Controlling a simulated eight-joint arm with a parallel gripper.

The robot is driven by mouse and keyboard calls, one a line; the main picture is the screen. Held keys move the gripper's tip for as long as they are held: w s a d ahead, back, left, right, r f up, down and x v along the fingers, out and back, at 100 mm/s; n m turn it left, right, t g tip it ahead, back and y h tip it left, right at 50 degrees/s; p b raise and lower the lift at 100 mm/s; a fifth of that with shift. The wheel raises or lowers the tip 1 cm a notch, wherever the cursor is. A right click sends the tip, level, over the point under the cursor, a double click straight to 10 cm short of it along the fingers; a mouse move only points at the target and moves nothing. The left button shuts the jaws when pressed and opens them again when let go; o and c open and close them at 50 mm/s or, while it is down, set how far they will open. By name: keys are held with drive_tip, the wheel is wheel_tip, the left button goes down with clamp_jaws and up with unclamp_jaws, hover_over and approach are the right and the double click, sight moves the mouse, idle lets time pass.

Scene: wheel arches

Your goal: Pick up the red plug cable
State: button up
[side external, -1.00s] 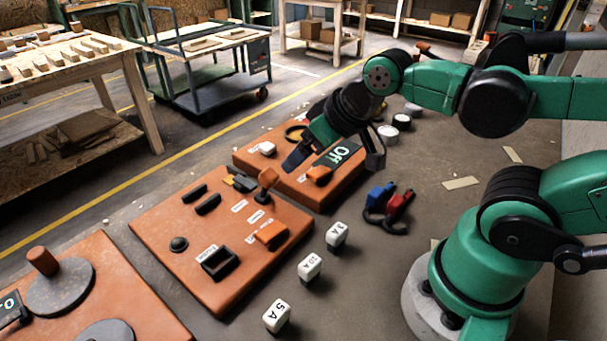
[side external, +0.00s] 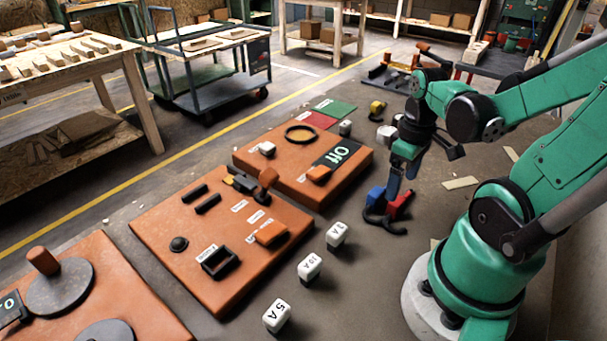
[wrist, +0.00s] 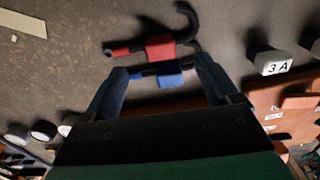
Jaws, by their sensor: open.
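The red plug cable (side external: 402,201) lies on the floor beside the blue plug cable (side external: 376,197), its black cord curling in front. In the wrist view the red plug (wrist: 160,47) lies just beyond my fingertips, its cord curving up to the right. The blue plug (wrist: 170,80) appears between my two fingers in that view. My gripper (side external: 393,187) points down over the two plugs in the side view and partly hides them. In the wrist view my gripper (wrist: 163,72) is open, with nothing held. I cannot tell whether a finger touches either plug.
White fuse blocks (side external: 309,267) stand in a row on the floor to the left. Two orange panels (side external: 150,218) (side external: 345,180) with switches and sockets lie farther left. A yellow-black piece (side external: 377,108) lies behind. Grey floor to the right is mostly clear.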

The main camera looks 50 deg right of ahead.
sight(399, 196)
drive_tip(key=shift+f, duration=2.05)
clamp_jaws()
